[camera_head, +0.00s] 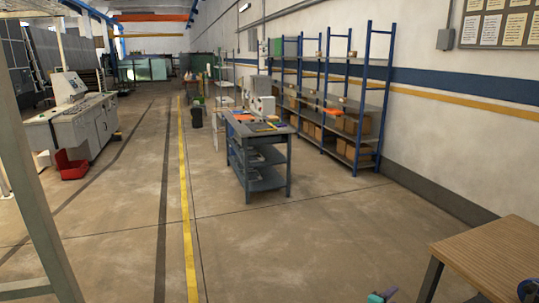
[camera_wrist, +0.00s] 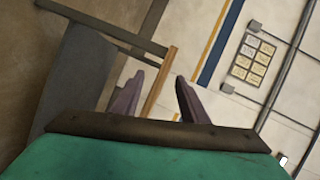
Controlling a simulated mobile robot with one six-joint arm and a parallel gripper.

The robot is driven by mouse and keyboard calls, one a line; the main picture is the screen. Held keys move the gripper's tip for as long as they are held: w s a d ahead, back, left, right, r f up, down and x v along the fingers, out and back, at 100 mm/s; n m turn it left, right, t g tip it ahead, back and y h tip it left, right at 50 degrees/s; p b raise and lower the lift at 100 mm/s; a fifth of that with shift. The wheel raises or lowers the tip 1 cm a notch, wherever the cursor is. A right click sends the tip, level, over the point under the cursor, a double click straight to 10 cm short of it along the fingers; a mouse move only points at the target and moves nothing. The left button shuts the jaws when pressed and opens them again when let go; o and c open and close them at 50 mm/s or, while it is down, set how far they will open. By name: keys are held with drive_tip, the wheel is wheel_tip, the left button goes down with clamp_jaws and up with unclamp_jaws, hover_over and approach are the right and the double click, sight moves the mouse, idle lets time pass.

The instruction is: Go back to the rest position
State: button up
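My gripper (camera_wrist: 159,76) shows in the wrist view with its two dark purple fingers apart. Nothing is held between them; the wooden edge of a table (camera_wrist: 161,88) shows behind the gap. The green body of my gripper fills the bottom of that view. In the head view only a small teal and purple piece of my gripper (camera_head: 381,297) shows at the bottom edge, left of the wooden table (camera_head: 497,254).
A grey workbench (camera_head: 262,130) stands mid-floor, before blue-framed shelves (camera_head: 372,110) along the right wall. A pale machine console (camera_head: 75,125) and a red bin (camera_head: 70,165) are at left. A grey post (camera_head: 35,190) rises at near left. The floor in the middle is clear.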

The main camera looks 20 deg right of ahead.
drive_tip(key=w+a+f+m+g+y, duration=0.1)
drive_tip(key=w+a+f+m+y, duration=0.15)
drive_tip(key=a+f+m, duration=0.7)
drive_tip(key=s+a+f+m+g+y, duration=0.2)
drive_tip(key=s+a+f+m, duration=0.1)
drive_tip(key=a+f, duration=0.5)
drive_tip(key=s+a+f+m+g+y, duration=0.15)
drive_tip(key=s+a+f, duration=0.3)
drive_tip(key=a, duration=0.55)
drive_tip(key=s+a+f+m+g+y, duration=0.3)
drive_tip(key=s+a+m, duration=0.5)
drive_tip(key=m, duration=0.6)
drive_tip(key=s+a+f+m+g+y, duration=0.4)
drive_tip(key=s+a+m, duration=0.4)
drive_tip(key=a+m, duration=0.5)
drive_tip(key=shift+s+a+f+m+y+b, duration=0.25)
drive_tip(key=shift+f+m+y+b, duration=0.15)
drive_tip(key=shift+m+y, duration=0.45)
drive_tip(key=shift+c, duration=0.5)
